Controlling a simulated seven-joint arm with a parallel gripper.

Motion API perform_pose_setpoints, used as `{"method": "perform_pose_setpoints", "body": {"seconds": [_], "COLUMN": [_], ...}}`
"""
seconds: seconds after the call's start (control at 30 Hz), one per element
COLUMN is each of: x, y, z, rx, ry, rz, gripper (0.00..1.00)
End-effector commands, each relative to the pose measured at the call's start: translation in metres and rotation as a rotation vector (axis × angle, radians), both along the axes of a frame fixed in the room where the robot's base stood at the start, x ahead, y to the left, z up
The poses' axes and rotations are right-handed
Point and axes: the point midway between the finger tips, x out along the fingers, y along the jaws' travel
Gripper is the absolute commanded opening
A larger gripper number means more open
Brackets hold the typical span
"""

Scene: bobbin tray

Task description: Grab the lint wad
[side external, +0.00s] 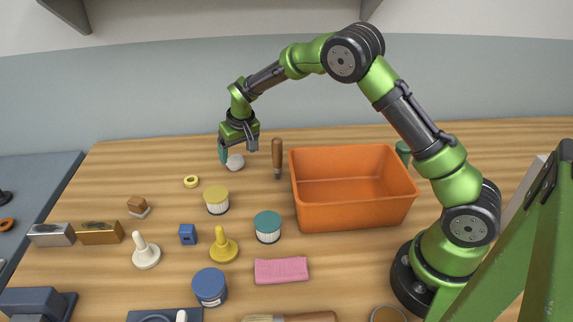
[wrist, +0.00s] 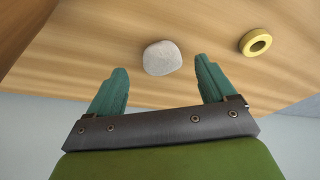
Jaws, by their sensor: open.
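The lint wad (wrist: 162,58) is a pale grey-white rounded lump on the wooden table. In the wrist view it lies just ahead of the fingertips, roughly centred between them. In the side view the lint wad (side external: 235,162) sits near the back of the table, just below my gripper (side external: 236,152). My gripper, with teal fingers, is open and empty; in the wrist view (wrist: 162,75) its two fingers stand apart, with the wad untouched as far as I can see. The exact height of the fingertips above the table is hard to tell.
A yellow ring (wrist: 256,42) lies right of the wad in the wrist view. In the side view a wooden-handled tool (side external: 277,155) stands close by, beside an orange bin (side external: 352,215). Several spools, pegs and blocks fill the table in front.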

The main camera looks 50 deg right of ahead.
Motion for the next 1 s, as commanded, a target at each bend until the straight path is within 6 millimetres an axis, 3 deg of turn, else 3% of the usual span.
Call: {"method": "perform_pose_setpoints", "body": {"seconds": [0.3,0.57,0.97,1.0], "x": [0.019,0.020,0.020,0.020], "y": [-0.002,-0.002,-0.002,-0.002], "z": [-0.039,-0.042,-0.042,-0.042], "rx": [0.001,0.000,0.000,0.000], "ry": [0.002,0.001,0.001,0.001], "rz": [-0.001,0.000,0.000,0.000], "gripper": [0.84,0.84,0.25,0.25]}}
